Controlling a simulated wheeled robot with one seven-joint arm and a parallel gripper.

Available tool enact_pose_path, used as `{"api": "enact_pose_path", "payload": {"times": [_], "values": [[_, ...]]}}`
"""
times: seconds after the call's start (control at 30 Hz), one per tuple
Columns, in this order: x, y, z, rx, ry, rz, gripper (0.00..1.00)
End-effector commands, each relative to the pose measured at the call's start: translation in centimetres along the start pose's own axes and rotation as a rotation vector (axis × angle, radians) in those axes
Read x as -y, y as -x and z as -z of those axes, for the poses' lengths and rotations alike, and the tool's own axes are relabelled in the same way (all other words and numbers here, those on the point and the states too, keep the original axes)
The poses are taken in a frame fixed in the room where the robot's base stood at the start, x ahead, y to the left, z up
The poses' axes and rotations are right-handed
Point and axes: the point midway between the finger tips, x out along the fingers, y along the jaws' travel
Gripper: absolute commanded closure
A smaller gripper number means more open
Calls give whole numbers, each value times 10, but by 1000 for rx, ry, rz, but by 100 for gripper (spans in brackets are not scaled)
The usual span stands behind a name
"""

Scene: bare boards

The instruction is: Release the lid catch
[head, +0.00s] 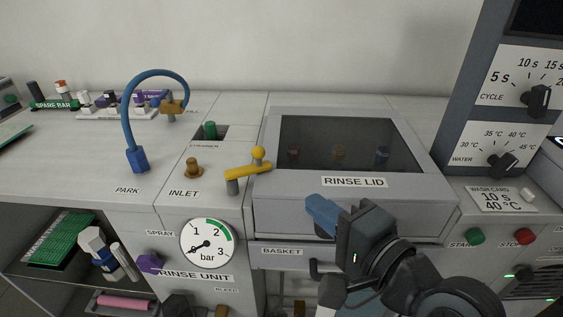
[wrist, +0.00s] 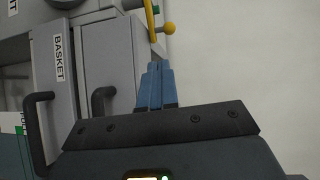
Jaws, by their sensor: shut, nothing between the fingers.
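The rinse lid (head: 262,190) is a grey frame with a dark see-through window, and it lies closed on the rinse unit. A yellow bar (head: 245,172) with a ball knob (head: 258,153) sits on a grey post at the lid's left edge; it looks like the lid catch and reaches over the lid's side. My gripper (head: 313,205) is in front of the lid, below its label, to the right of the yellow bar. Its blue fingers are shut and empty. In the wrist view the fingertips (wrist: 154,66) point toward the yellow bar (wrist: 150,18) and knob (wrist: 169,28), apart from them.
A brass inlet knob (head: 193,168) and a blue hose (head: 127,110) stand left of the catch. A pressure gauge (head: 208,243) is on the front face. The control column (head: 470,110) rises at the right. In the wrist view, a black handle (wrist: 103,105) stands beside the fingers.

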Motion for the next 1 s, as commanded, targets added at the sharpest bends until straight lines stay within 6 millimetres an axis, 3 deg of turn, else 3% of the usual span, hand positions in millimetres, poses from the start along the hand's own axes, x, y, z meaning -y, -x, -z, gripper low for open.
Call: {"api": "enact_pose_path", "payload": {"times": [0.27,0.7,1.0], "values": [[1,-14,0,1,0,1,100],[2,-96,0,1,0,2,100],[12,-132,0,-1,0,1,100]]}}
